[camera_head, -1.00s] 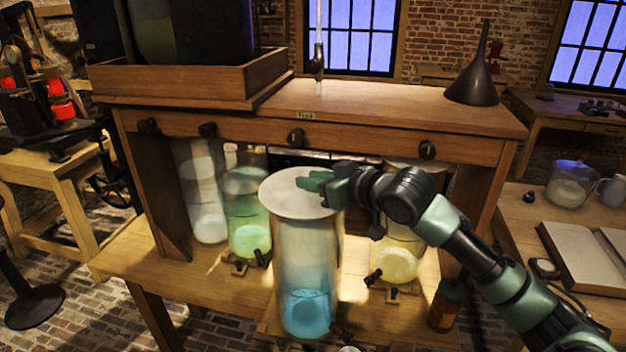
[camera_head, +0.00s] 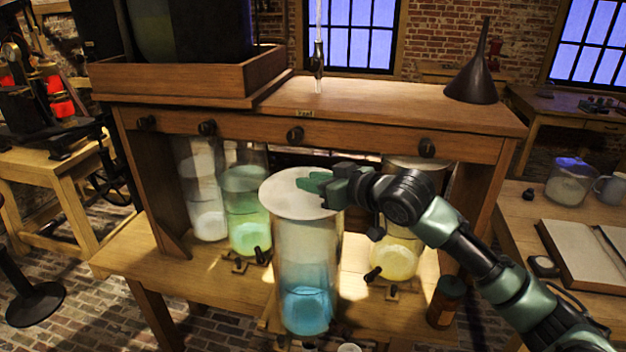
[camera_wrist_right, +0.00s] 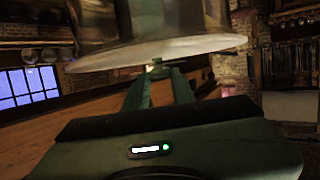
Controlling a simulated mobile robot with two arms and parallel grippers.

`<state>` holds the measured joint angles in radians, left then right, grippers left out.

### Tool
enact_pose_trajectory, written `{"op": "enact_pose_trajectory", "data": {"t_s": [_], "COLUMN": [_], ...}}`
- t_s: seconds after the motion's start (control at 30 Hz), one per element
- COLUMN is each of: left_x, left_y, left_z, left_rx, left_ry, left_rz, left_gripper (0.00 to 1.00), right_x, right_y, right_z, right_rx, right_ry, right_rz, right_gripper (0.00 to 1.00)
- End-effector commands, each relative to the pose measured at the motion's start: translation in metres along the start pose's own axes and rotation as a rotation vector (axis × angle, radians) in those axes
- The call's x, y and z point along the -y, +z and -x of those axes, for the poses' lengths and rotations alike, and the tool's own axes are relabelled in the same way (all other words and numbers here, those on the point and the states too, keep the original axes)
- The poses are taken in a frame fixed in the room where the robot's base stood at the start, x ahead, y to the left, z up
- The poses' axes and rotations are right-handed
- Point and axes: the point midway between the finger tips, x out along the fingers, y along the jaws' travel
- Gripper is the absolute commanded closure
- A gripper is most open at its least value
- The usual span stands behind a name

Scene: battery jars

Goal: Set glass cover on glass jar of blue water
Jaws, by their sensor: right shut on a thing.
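The glass jar of blue water (camera_head: 307,290) stands upright at the front of the bench. The round pale glass cover (camera_head: 285,198) lies flat over the jar's mouth; whether it rests fully on the rim I cannot tell. My right gripper (camera_head: 318,184) reaches in from the right and is shut at the top of the cover, on what appears to be its small knob. In the right wrist view the gripper fingers (camera_wrist_right: 160,72) meet at the cover (camera_wrist_right: 155,50), whose broad disc spans the top of the picture. My left gripper is not in view.
Jars with green (camera_head: 249,228), whitish (camera_head: 208,215) and yellow (camera_head: 397,255) contents stand behind, under the wooden shelf (camera_head: 380,112). A brown bottle (camera_head: 445,300) is at the right front. A dark funnel (camera_head: 473,85) stands on the shelf. An open book (camera_head: 585,255) lies on the right table.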

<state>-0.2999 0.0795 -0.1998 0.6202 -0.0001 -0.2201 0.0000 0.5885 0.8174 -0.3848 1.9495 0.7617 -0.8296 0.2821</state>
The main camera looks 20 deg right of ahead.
Motion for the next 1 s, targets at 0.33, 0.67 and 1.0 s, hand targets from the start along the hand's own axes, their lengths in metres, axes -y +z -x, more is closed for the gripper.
{"op": "enact_pose_trajectory", "data": {"t_s": [0.33, 0.67, 1.0], "left_x": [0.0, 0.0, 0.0], "left_y": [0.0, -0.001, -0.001], "left_z": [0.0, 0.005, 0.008], "left_rx": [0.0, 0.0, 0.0], "left_ry": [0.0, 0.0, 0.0], "left_rz": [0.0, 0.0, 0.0], "left_gripper": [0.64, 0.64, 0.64], "right_x": [0.0, 0.0, -0.001], "right_y": [0.002, 0.001, 0.001], "right_z": [-0.001, 0.019, 0.046], "right_rx": [0.002, 0.001, 0.001], "right_ry": [0.0, 0.0, 0.001], "right_rz": [-0.001, 0.001, 0.0], "right_gripper": [0.66, 0.66, 0.66]}}
